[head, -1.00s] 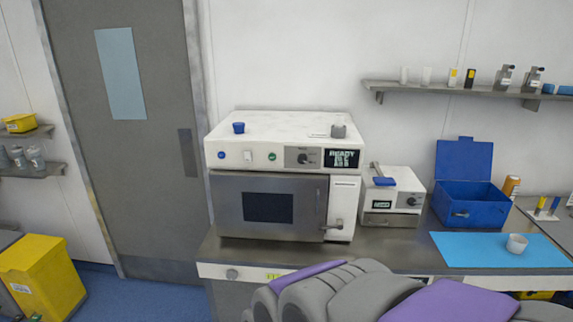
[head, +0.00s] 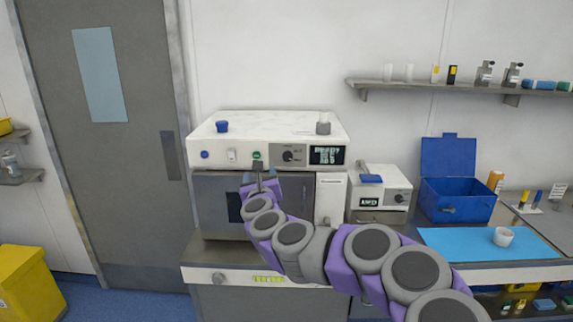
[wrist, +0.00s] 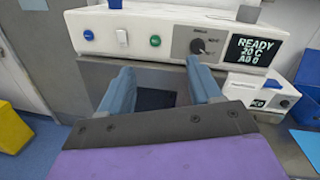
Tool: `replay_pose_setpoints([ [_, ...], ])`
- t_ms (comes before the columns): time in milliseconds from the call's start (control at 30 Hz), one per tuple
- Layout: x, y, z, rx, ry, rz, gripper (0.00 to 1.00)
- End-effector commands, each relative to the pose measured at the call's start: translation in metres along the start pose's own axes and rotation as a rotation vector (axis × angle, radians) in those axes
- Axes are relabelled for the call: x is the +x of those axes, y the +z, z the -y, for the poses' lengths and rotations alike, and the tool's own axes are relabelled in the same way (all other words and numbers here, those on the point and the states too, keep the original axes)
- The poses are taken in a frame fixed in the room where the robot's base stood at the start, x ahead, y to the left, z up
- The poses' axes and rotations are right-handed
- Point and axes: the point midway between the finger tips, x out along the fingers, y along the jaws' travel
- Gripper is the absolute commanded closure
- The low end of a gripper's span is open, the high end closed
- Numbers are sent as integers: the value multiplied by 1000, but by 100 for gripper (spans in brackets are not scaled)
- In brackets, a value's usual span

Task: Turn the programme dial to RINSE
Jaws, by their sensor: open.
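A black dial (head: 288,155) sits on a grey panel on the front of the large white machine (head: 225,155), left of its display. It also shows in the wrist view (wrist: 200,46), with small labels around it that I cannot read clearly; its pointer position is unclear. The display (wrist: 252,55) reads READY, 20 C, A0 0. My gripper (head: 257,168) is in front of the machine, just below the green button and left of the dial. In the wrist view my gripper (wrist: 158,80) is open, its blue fingers apart and empty, the right finger just below the dial.
Left of the dial are a green button (wrist: 155,41), a white switch (wrist: 122,37) and a blue button (wrist: 88,35). A smaller device (head: 375,190) with its own dial stands to the right, then a blue box (head: 458,200). A blue cup (head: 222,126) stands on the machine.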

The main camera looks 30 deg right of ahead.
Motion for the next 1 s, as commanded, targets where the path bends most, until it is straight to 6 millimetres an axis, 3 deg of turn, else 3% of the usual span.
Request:
replay_pose_setpoints([
  [33,6,-17,14,57,-59,-25,36],
  [100,11,-33,31,120,-131,-44,36],
  [200,14,-46,45,167,-188,-59,36],
  [467,28,-50,48,176,-197,-63,36],
  [1000,84,-56,60,169,-199,-63,36],
])
